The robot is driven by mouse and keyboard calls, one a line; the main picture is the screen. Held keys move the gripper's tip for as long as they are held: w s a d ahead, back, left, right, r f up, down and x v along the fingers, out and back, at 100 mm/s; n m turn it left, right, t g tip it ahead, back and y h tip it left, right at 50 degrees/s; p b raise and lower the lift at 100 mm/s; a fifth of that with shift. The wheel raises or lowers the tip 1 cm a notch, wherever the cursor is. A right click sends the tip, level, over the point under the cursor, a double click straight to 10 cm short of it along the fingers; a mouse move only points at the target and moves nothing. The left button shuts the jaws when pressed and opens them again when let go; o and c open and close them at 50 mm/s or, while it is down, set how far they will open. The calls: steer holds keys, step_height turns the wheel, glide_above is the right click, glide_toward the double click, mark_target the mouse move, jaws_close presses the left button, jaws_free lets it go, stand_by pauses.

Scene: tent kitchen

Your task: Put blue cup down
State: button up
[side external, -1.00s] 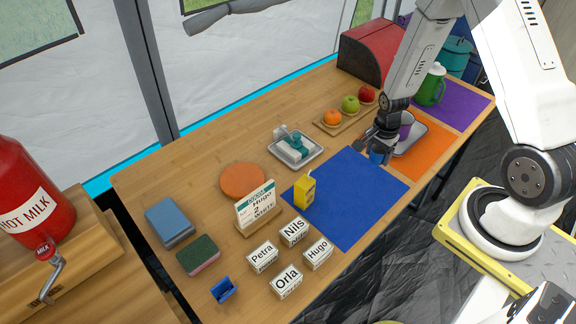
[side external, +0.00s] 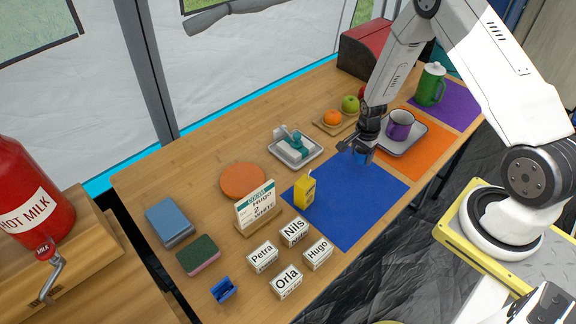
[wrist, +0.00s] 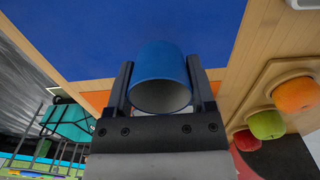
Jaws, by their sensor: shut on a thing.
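The blue cup (wrist: 158,62) is held between the two fingers of my gripper (wrist: 160,72) in the wrist view, with its pale open end facing the camera. In the side external view my gripper (side external: 360,148) is over the far right part of the blue mat (side external: 345,205). The cup (side external: 362,158) shows only in part there, low between the fingers. I cannot tell from these views whether its base touches the mat.
A purple cup (side external: 399,124) stands on a tray (side external: 418,143) on the orange mat (side external: 428,162). Fruit sits on a wooden board (side external: 322,127) behind my gripper. A yellow carton (side external: 304,192) stands at the blue mat's left edge. The mat's middle is clear.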

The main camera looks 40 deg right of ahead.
mark_target(357, 167)
steer(key=shift+w+f, duration=0.2)
steer(key=shift+f, duration=1.6)
steer(key=shift+f, duration=0.15)
steer(key=o, duration=1.3)
step_height(357, 167, up, 12)
